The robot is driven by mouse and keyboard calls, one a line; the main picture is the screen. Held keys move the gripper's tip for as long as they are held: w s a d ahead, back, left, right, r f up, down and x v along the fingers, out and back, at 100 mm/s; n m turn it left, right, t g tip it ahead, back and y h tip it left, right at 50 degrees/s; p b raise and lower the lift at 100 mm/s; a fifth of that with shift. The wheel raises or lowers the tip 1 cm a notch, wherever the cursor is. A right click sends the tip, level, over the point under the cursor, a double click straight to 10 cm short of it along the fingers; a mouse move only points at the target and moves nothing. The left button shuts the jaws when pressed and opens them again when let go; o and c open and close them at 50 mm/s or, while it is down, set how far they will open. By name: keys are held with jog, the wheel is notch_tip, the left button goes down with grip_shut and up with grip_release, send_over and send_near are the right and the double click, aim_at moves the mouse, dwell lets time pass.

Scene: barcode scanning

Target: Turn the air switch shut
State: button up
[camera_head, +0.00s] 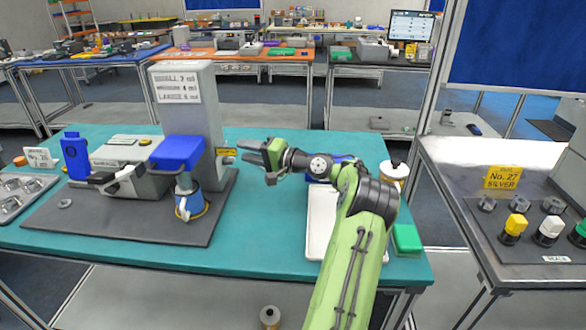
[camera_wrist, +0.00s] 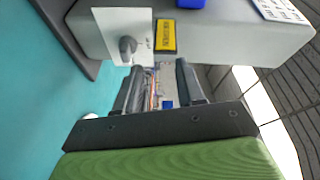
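The air switch (camera_wrist: 127,45) is a small grey knob on a white plate, on the side of the grey tower (camera_head: 190,110). A yellow label (camera_wrist: 165,35) sits beside it in the wrist view; a yellow label (camera_head: 226,151) also shows on the tower's right side in the head view. My gripper (camera_head: 242,150) is just right of the tower, pointing at that side. In the wrist view my gripper (camera_wrist: 160,75) has its two dark fingers apart with nothing between them. The knob is beyond the fingertips, a little left of their middle, and not touched.
The tower carries a blue block (camera_head: 178,152) over a blue cup (camera_head: 187,203), on a dark mat (camera_head: 130,225). A white tray (camera_head: 318,222) lies under my arm on the teal table (camera_head: 255,240). A green box (camera_head: 407,239) is at the right edge.

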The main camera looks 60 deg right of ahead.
jog(key=s+d+f+p, duration=0.1)
jog(key=s, duration=1.2)
jog(key=shift+s, duration=0.35)
jog(key=shift+d+p, duration=0.1)
jog(key=shift+p, duration=0.3)
